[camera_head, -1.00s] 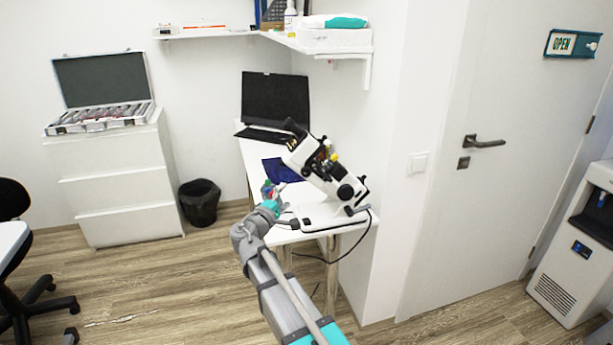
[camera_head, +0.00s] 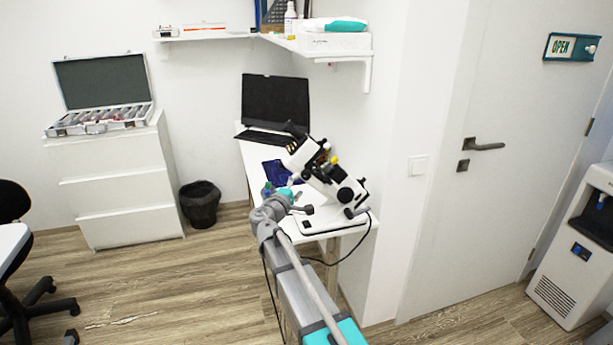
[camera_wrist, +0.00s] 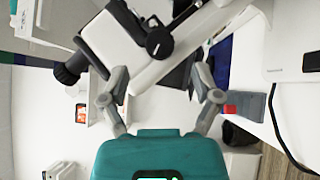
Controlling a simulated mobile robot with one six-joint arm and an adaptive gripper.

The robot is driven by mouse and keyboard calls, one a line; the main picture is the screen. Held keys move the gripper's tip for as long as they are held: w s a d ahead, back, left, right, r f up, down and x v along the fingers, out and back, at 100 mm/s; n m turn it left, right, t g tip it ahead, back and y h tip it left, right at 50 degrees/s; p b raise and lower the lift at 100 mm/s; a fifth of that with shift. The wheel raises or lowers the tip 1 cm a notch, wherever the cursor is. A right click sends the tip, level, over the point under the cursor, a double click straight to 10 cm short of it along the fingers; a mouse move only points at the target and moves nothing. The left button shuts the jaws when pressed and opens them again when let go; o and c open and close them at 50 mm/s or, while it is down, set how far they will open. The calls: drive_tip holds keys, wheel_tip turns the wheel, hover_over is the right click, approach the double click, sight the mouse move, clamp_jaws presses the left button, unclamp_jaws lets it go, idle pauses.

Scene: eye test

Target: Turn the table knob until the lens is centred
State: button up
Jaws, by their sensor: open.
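A white microscope-like device (camera_head: 318,172) with black parts stands on the front of the white desk. A black round knob (camera_head: 345,195) shows on its side; I cannot tell for sure that it is the table knob. My gripper (camera_head: 282,192) is at the left of the device. In the wrist view my gripper (camera_wrist: 158,84) is open, its fingers apart with nothing held between them. The device's white body (camera_wrist: 112,42) and a black knob (camera_wrist: 160,42) lie beyond the fingertips. The lens and its centring cannot be made out.
A dark laptop (camera_head: 275,100) stands at the back of the desk, with a blue mat (camera_head: 277,171) nearer. A black cable (camera_head: 335,262) hangs off the desk's front right. A dark bin (camera_head: 200,204) stands left of the desk. Open floor lies at the front left.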

sight(306, 177)
drive_tip(key=shift+x, duration=3)
